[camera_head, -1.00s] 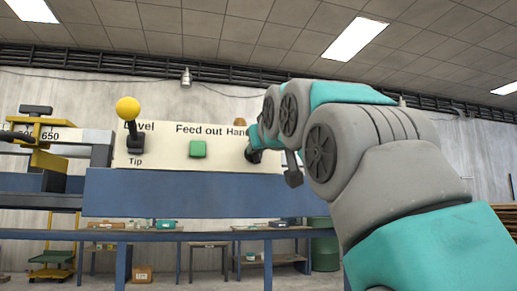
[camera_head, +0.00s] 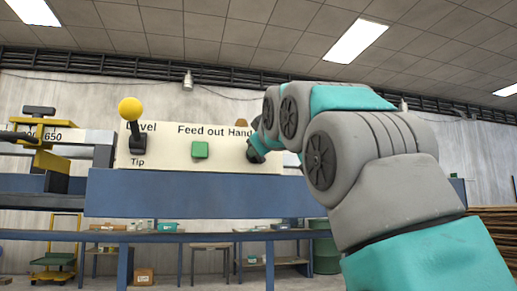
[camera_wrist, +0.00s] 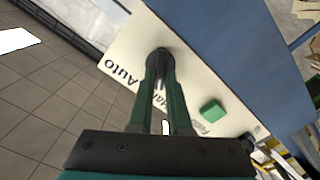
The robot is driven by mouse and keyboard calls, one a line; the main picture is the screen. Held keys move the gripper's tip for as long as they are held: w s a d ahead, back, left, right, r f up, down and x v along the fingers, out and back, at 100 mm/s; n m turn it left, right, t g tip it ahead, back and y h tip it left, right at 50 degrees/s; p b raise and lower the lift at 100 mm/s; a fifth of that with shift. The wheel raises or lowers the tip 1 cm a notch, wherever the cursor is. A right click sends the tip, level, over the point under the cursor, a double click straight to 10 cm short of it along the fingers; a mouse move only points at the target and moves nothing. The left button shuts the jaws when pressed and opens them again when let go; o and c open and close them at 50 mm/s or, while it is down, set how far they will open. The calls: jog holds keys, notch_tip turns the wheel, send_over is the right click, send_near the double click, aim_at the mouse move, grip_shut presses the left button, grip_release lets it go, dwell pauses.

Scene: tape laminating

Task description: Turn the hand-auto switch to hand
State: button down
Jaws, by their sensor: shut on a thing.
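The hand-auto switch is a dark round knob (camera_wrist: 158,58) on the cream panel, between the printed words "Auto" and "Hand" in the wrist view. My gripper (camera_wrist: 160,78) has its two green fingers shut on this knob, one on each side. The fingers partly cover the word "Hand". In the head view my gripper (camera_head: 253,154) is at the right part of the cream panel (camera_head: 170,162), just below "Hand", and my arm hides the switch and "Auto". I cannot tell which word the knob points to.
A green feed-out button (camera_head: 200,150) sits left of the switch; it also shows in the wrist view (camera_wrist: 212,110). Farther left is a black lever with a yellow ball (camera_head: 130,109). A blue beam (camera_head: 200,192) runs below the panel.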

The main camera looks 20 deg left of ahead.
jog(key=shift+r, duration=0.1)
jog(key=c, duration=0.9)
grip_release()
jog(key=shift+o, duration=0.2)
jog(key=shift+s, duration=0.1)
jog(key=b+v, duration=0.2)
jog(key=v, duration=0.5)
jog(key=shift+s+d, duration=0.25)
jog(key=shift+s, duration=0.1)
